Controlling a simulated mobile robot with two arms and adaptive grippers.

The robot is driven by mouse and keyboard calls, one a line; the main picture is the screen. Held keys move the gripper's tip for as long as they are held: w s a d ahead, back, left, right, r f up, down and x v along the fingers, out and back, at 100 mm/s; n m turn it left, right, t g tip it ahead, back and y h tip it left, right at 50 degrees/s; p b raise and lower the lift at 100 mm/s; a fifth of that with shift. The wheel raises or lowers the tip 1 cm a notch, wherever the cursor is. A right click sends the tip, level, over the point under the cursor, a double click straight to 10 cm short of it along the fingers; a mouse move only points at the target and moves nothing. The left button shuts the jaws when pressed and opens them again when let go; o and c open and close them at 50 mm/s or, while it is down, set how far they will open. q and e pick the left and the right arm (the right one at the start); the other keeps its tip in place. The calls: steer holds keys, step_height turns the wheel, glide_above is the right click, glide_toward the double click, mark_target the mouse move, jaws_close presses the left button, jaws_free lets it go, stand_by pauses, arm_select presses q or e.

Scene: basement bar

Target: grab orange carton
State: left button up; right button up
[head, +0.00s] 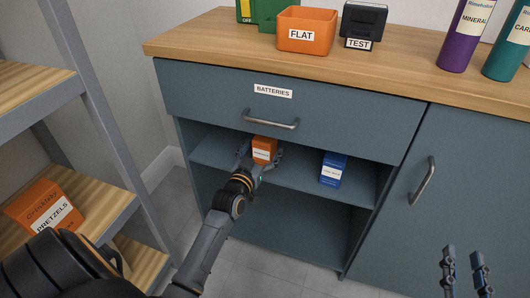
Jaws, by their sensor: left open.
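An orange carton (264,145) with a white label stands on the upper shelf inside the blue-grey cabinet, below the drawer. My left gripper (261,156) is open, with its fingers around the carton's left and right sides. I cannot tell whether the fingers touch it. The carton's lower part is partly hidden by the gripper. My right gripper (465,267) is at the lower right, in front of the cabinet door, with its two fingers apart and nothing between them.
A blue carton (333,169) stands right of the orange one on the cabinet shelf (298,177). The closed batteries drawer (210,94) is above. An orange pretzels box (45,208) lies on the left rack. The counter holds a flat bin (306,30) and bottles.

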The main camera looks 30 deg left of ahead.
arm_select(q)
steer(key=shift+w+a, duration=0.2)
steer(key=shift+w, duration=0.75)
arm_select(e)
steer(key=r+t, duration=0.2)
steer(key=r, duration=0.1)
steer(key=shift+s+a, duration=0.15)
steer(key=shift+s, duration=0.05)
arm_select(q)
steer(key=shift+c, duration=0.4)
steer(key=c, duration=1.2)
arm_select(e)
steer(key=shift+f, duration=0.1)
arm_select(q)
steer(key=shift+o, duration=0.2)
steer(key=shift+r, duration=0.1)
